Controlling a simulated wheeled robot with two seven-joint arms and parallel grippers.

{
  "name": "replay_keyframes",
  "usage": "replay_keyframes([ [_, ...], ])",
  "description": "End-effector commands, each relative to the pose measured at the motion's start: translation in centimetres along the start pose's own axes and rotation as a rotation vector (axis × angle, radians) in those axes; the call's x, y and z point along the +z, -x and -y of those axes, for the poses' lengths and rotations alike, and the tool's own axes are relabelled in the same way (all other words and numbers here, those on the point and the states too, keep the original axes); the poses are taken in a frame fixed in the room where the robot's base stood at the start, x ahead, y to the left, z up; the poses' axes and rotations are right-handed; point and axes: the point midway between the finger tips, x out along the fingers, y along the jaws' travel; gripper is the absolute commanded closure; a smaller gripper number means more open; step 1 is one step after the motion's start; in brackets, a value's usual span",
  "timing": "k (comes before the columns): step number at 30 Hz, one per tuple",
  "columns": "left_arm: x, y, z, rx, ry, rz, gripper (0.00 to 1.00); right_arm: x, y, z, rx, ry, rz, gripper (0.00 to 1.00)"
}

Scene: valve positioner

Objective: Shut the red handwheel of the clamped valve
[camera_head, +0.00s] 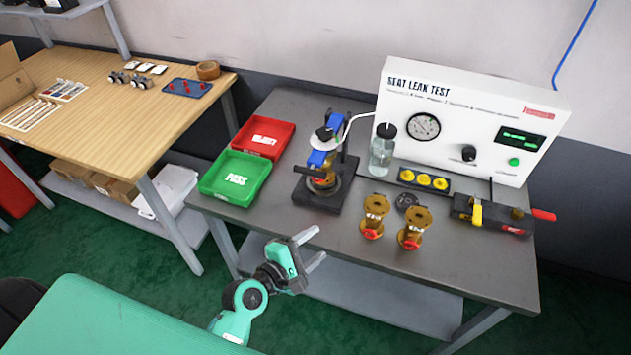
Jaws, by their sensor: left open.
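A brass valve (321,174) sits in a black clamp stand on the grey bench, under a blue clamp part. A little red shows low on it, but its handwheel is mostly hidden and its setting cannot be told. My left gripper (313,247) is open and empty, in front of the bench's front edge, below and apart from the clamped valve. My right gripper is not in view.
Two loose brass valves (375,214) with red handwheels stand right of the stand. Green PASS (232,192) and red REJECT (286,133) trays lie left. Behind are a bottle (382,152) and the leak tester (470,75); a black fixture (487,214) lies right.

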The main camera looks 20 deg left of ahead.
Motion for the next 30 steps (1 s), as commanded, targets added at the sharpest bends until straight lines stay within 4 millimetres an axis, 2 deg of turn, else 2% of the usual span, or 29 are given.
replay_keyframes([
  [1, -0.6, -0.7, -1.1, 0.085, 0.173, -0.008, 0.48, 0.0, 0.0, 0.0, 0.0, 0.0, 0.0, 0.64],
  [3, -1.7, -1.3, -2.3, 0.196, 0.409, -0.015, 0.48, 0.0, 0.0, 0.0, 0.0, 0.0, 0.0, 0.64],
  [6, -3.5, -1.7, -3.5, 0.329, 0.685, -0.021, 0.48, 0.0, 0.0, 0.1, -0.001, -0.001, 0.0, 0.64],
  [10, -5.2, -1.8, -4.0, 0.438, 0.908, -0.022, 0.48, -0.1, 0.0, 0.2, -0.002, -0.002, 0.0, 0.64],
  [13, -5.8, -1.9, -4.2, 0.475, 0.981, -0.021, 0.48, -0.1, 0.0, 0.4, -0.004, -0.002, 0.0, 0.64],
  [19, -6.2, -3.2, -5.0, 0.483, 0.994, -0.02, 0.48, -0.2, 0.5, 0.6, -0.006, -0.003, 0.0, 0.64],
  [30, -7.6, -8.9, -7.3, 0.481, 0.991, -0.019, 0.48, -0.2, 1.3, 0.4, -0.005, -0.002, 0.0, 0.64],
])
